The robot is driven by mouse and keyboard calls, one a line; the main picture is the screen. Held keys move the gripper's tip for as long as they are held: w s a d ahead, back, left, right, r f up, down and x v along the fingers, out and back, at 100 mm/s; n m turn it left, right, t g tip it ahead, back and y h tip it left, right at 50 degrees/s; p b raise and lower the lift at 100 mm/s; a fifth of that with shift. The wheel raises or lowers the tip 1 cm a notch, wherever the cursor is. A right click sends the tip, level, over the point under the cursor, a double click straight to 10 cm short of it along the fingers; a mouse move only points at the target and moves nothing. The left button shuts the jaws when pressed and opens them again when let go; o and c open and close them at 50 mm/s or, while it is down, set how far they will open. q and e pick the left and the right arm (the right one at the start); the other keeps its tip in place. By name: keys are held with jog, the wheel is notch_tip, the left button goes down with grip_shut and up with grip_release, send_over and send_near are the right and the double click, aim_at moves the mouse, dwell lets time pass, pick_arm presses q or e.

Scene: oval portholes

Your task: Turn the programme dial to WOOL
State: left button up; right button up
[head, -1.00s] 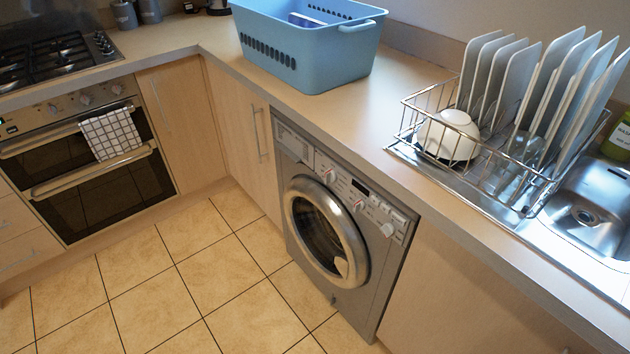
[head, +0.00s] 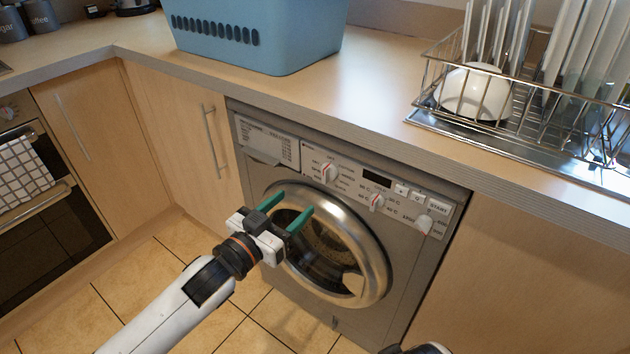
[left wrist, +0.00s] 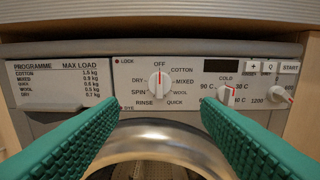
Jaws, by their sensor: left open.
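The programme dial (head: 329,172) is a pale round knob with a red pointer mark on the grey washing machine's (head: 397,318) front panel. In the left wrist view the dial (left wrist: 159,84) has its red mark pointing up to OFF. The WOOL label (left wrist: 180,93) is on its right side, slightly below the middle, between MIXED and QUICK. My left gripper (head: 286,210) has green fingers, is open and empty, and is in front of the machine, below and left of the dial. In the left wrist view its fingers (left wrist: 160,105) are on either side of the dial, apart from it.
A temperature dial (head: 377,202) and a spin-speed dial (head: 424,225) are right of the programme dial. The round door (head: 372,250) is below. The worktop edge (head: 370,150) overhangs the panel. A blue basket (head: 300,45) and dish rack (head: 430,85) stand above.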

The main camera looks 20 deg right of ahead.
aim_at(323, 177)
pick_arm(q)
jog(key=shift+b+x, duration=0.95)
jog(key=shift+x, duration=4.45)
pick_arm(e)
jog(key=shift+s+d+r, duration=0.1)
jog(key=shift+s+r, duration=0.3)
jog(key=shift+r, duration=0.25)
pick_arm(q)
jog(key=shift+c, duration=0.6)
jog(key=c, duration=0.9)
